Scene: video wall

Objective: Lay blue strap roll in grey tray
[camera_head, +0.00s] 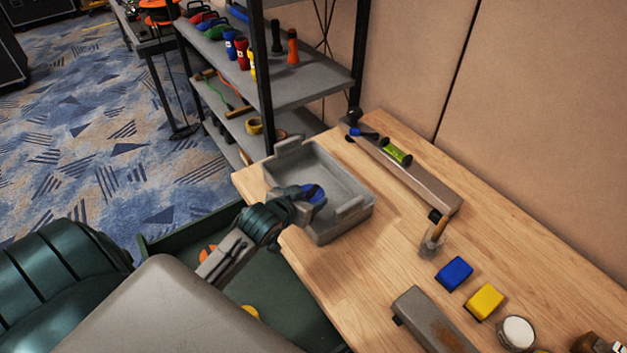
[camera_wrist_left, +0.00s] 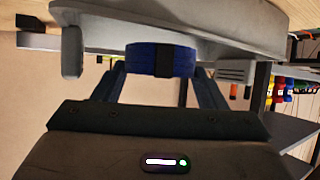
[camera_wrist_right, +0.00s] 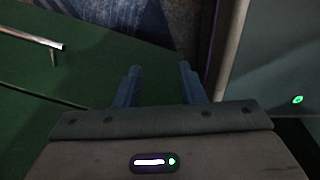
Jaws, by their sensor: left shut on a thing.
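My left gripper (camera_head: 305,195) is shut on the blue strap roll (camera_head: 315,193) at the near side of the grey tray. The roll also shows in the left wrist view (camera_wrist_left: 160,60), with a black band at its middle, between the fingers. The grey tray (camera_head: 352,212) stands on the wooden table and looks empty apart from the roll and gripper over it. I cannot tell whether the roll touches the tray's floor. My right gripper (camera_wrist_right: 160,85) is seen only in the right wrist view; its fingers are apart with nothing between them.
A long level (camera_head: 420,180) lies behind the tray. A shelf rack (camera_head: 300,92) stands beyond the table's left end.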

